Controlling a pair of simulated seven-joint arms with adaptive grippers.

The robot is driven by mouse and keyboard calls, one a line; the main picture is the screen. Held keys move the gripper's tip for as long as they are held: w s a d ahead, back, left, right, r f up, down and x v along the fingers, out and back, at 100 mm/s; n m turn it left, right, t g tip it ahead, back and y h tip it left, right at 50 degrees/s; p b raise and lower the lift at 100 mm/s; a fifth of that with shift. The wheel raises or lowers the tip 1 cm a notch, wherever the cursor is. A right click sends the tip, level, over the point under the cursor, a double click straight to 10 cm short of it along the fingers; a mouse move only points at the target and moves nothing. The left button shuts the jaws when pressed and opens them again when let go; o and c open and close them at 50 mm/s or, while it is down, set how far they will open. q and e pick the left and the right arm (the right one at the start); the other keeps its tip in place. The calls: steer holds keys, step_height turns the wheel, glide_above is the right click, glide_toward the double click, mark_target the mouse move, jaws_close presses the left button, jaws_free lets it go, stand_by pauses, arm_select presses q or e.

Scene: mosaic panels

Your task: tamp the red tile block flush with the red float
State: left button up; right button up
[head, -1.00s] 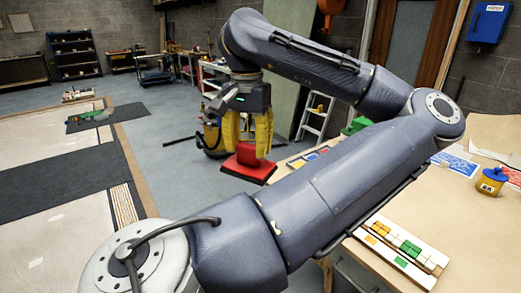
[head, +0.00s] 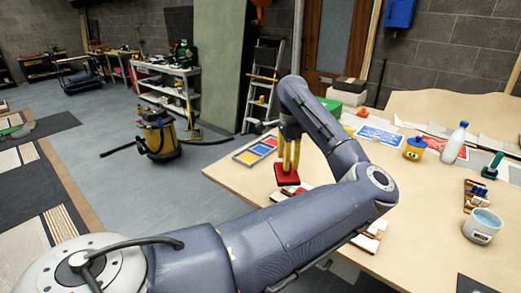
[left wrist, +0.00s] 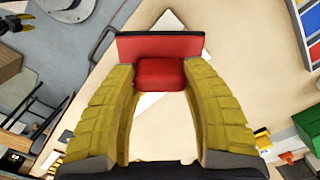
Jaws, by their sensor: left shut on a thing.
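My left gripper (head: 290,157) has yellow fingers pointing down and is shut on the red float (head: 287,175). It holds the float above the near left part of the table. In the left wrist view the float (left wrist: 160,47) shows its broad red plate beyond a red grip block, with the fingers of my left gripper (left wrist: 160,76) on either side. A white panel (head: 369,243) lies partly hidden behind my left arm. I cannot make out the red tile block; the float and arm cover much of that area. My right gripper does not show clearly.
A tray of coloured tiles (head: 256,150) lies at the table's left edge. A yellow-and-blue pot (head: 413,149), a white bottle (head: 454,143) and a pale blue mug (head: 482,226) stand to the right. The table (head: 425,195) is clear between the arm and the mug.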

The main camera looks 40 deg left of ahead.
arm_select(q)
steer(key=shift+w+d+f+m, duration=0.45)
steer(key=shift+w+d+f, duration=0.35)
steer(key=shift+f, duration=0.5)
steer(key=shift+w+d+f+m, duration=0.55)
steer(key=shift+w+f, duration=0.5)
steer(key=shift+f, duration=0.2)
steer(key=shift+w+d+f+m, duration=0.4)
steer(key=shift+w+d+f, duration=0.4)
steer(key=shift+f, duration=0.5)
steer(key=shift+w+a+f, duration=0.1)
steer(key=shift+f, duration=1.05)
stand_by(0.9)
steer(key=shift+r, duration=0.55)
steer(key=c, duration=0.3)
steer(key=shift+r, duration=3.15)
steer(key=shift+c, duration=0.2)
steer(key=shift+w, duration=0.1)
